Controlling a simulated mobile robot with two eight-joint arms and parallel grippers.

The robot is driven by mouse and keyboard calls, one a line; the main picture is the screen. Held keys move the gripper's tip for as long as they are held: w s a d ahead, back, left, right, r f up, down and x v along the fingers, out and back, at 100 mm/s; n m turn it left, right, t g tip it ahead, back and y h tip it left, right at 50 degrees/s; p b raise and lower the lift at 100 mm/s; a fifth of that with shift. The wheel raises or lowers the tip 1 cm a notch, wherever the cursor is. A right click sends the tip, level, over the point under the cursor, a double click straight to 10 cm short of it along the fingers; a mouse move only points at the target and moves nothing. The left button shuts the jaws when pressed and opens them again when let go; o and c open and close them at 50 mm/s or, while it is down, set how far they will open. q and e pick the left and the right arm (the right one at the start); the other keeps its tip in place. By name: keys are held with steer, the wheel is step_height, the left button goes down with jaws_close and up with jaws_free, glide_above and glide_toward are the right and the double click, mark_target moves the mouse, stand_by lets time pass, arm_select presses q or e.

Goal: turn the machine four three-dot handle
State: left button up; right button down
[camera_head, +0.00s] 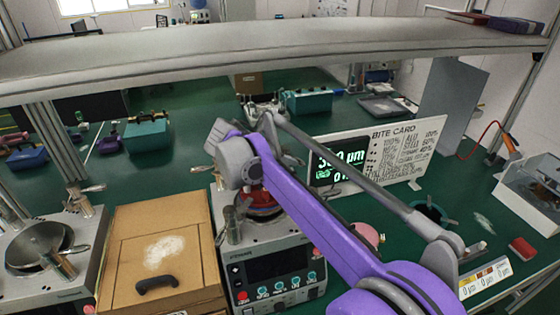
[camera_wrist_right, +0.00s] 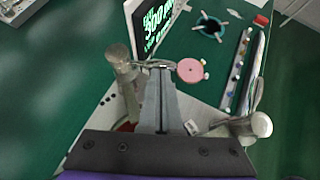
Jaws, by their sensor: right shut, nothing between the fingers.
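A lapping machine (camera_head: 270,262) with a dark display and several teal knobs stands in the middle of the head view. A metal handle (camera_head: 232,224) rises at its front left corner; in the right wrist view one handle (camera_wrist_right: 122,66) is left of my fingers and another (camera_wrist_right: 258,125) is to the right. I cannot read dots or a machine number. My right gripper (camera_wrist_right: 160,72) is shut and empty over the machine, its fingertips close to the left handle; I cannot tell whether they touch. In the head view my arm hides part of the machine top. My left gripper is not in view.
A cardboard box (camera_head: 155,250) stands left of the machine, with another machine (camera_head: 40,245) beyond it. A lit display (camera_head: 338,165) and a bite card board (camera_head: 400,145) stand behind. A pink disc (camera_wrist_right: 191,70) shows near my fingers. A grey shelf (camera_head: 280,50) crosses above the bench.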

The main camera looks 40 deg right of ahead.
steer(key=shift+d, duration=0.1)
steer(key=shift+s+d+f, duration=0.1)
steer(key=shift+d, duration=0.65)
steer(key=shift+a, duration=0.15)
